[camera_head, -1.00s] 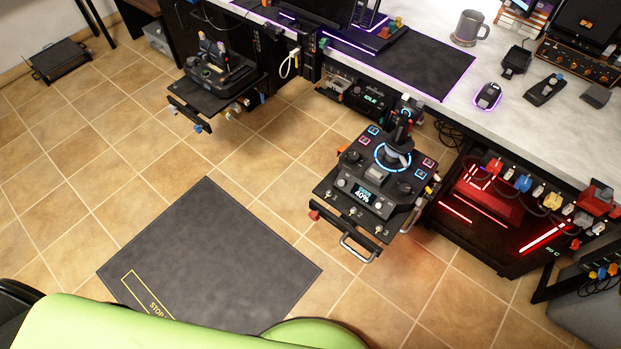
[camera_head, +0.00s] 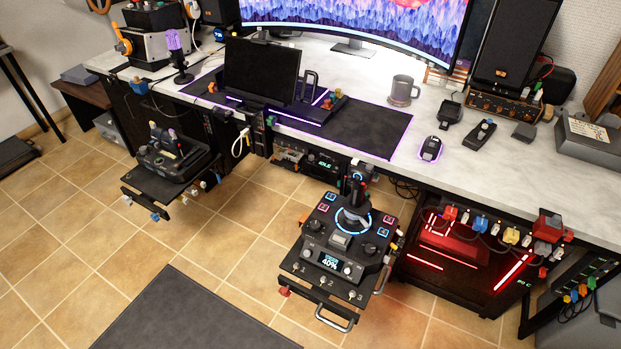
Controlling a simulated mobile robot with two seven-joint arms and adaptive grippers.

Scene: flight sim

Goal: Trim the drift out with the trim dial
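A black flight-stick panel (camera_head: 318,232) stands on a mount in front of the desk, right of centre in the head view. Its upright stick (camera_head: 355,195) rises from a blue-lit ring. A small display (camera_head: 329,262) on it reads 40%, with smaller text above that I cannot read. A knob (camera_head: 348,269) sits right of the display and another knob (camera_head: 309,252) left of it. I cannot tell which control is the trim dial. Numbered toggle switches line the front edge. A throttle unit (camera_head: 172,158) stands on a separate mount at left. Neither of my grippers is in view.
The desk (camera_head: 480,178) holds a large curved monitor (camera_head: 350,25), a small dark screen (camera_head: 262,70), a mug (camera_head: 402,90) and a mouse (camera_head: 430,149). A red-lit case with cables (camera_head: 460,262) stands right of the panel. The tiled floor and dark mat (camera_head: 190,315) in front look clear.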

